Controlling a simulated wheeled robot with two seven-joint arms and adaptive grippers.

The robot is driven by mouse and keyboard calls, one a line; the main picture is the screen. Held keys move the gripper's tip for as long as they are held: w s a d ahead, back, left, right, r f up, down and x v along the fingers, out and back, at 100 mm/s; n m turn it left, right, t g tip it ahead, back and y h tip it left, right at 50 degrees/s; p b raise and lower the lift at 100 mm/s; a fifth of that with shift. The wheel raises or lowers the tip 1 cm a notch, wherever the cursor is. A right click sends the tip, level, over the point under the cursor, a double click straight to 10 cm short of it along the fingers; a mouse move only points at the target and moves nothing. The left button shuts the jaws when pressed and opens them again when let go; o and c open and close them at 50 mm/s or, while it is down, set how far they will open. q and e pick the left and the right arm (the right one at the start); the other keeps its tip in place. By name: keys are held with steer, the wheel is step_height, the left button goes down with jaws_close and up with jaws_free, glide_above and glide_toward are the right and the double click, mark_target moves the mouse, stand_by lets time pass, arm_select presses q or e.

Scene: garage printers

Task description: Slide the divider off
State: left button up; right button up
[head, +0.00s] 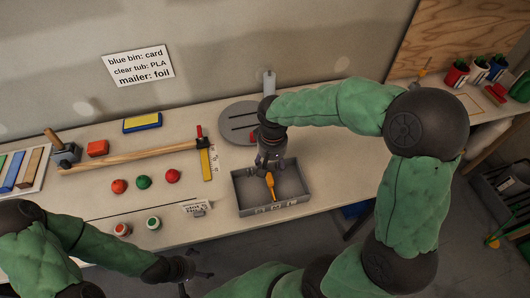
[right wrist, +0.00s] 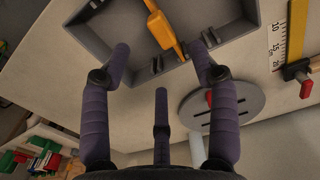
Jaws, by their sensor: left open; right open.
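A grey tray (head: 240,196) sits at the front of the workbench, with a yellow-orange tool (head: 270,186) lying in it. In the right wrist view the tray (right wrist: 103,48) shows small slotted holders on its walls, and the tool (right wrist: 163,26) lies between them. I cannot make out a separate divider panel in the tray. My right gripper (head: 270,166) is above the tray's back wall, pointing down. Its fingers (right wrist: 160,50) are spread, with nothing between them that I can see gripped. My left gripper (head: 196,280) is open and empty at the bench's front edge, left of the tray.
A round grey disc (head: 238,122) lies behind the tray. The bench right of the tray is clear.

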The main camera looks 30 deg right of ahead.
mark_target(271, 177)
step_height(271, 177, down, 11)
steer(key=b, duration=0.2)
steer(key=shift+s+r+b, duration=0.15)
steer(key=shift+b, duration=0.25)
jaws_close()
